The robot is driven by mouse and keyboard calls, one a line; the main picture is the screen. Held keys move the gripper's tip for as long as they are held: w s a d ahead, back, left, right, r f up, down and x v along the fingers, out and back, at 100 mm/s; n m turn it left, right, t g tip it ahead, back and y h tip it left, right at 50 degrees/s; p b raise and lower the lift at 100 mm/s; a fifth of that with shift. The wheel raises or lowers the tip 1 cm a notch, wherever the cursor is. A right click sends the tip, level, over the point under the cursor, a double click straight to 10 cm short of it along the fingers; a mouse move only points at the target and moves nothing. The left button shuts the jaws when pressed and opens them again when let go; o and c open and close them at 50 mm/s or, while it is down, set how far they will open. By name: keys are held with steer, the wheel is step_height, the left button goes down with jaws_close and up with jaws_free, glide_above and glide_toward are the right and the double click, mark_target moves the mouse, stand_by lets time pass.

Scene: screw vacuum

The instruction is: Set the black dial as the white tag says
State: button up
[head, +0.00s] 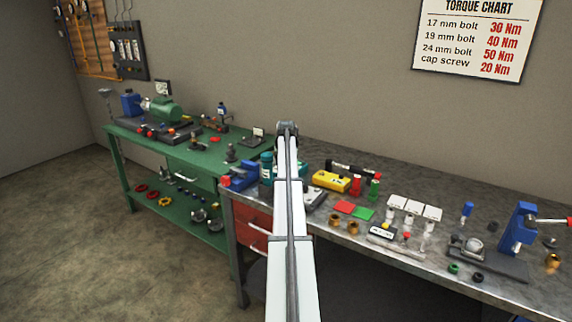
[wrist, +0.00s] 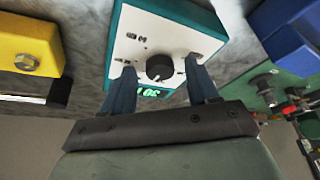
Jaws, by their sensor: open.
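The black dial (wrist: 159,67) is a round knob with a pale pointer mark on the white face of a teal-edged box (wrist: 185,14) in the wrist view. A lit green display (wrist: 152,92) sits beside the dial, partly cut off and not clearly readable. My gripper (wrist: 161,70) is open, one finger on each side of the dial with gaps visible; contact cannot be told. In the head view my arm hides most of the teal box (head: 303,169). A small white card (head: 258,132) stands on the green bench, its writing too small to read; I cannot tell whether it is the tag.
A yellow box (head: 331,181) and red and green pads (head: 345,207) lie right of my arm on the grey bench (head: 490,195). White-topped fittings and a blue press (head: 518,226) stand farther right. The green bench (head: 225,152) holds a motor. A torque chart (head: 478,40) hangs on the wall.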

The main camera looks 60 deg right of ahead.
steer(key=v, duration=1.4)
steer(key=shift+f, duration=0.1)
steer(key=s+d, duration=0.4)
steer(key=w+f+n, duration=0.2)
steer(key=f, duration=0.2)
steer(key=w+f+n+t+y, duration=0.1)
steer(key=w+f+n, duration=0.1)
steer(key=f, duration=0.2)
steer(key=w+d+f+n, duration=0.1)
steer(key=w+f+n, duration=0.1)
steer(key=w+f, duration=0.1)
steer(key=shift+f+t+y, duration=0.3)
steer(key=shift+f+t, duration=0.1)
steer(key=shift+f, duration=0.5)
steer(key=c, duration=1)
steer(key=shift+c, duration=0.2)
